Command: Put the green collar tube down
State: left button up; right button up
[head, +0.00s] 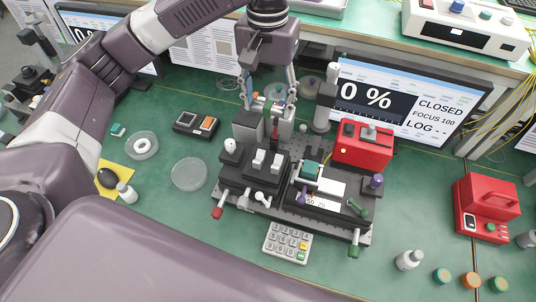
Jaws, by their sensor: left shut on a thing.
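My left gripper (268,103) points down over the back of the black optical stage (255,205), near its upright grey blocks. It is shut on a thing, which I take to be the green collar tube. The held thing is too small and too much covered by the fingers to make out its collar. Whether it touches the stage below, I cannot tell. A teal-topped part (310,169) sits on the right half of the stage. My right gripper is not in view.
A red box (362,145) stands behind the stage at right, before a monitor (410,103). A keypad (287,243) lies in front. Several small jars (442,275) stand at front right. Green mat is free between.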

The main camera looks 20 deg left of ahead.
pick_arm(q)
jog(key=shift+f+p, duration=0.9)
jog(key=shift+f, duration=8.2)
jog(key=shift+f, duration=0.1)
jog(key=shift+f, duration=0.15)
jog(key=o, duration=1.2)
jog(key=shift+c, duration=0.2)
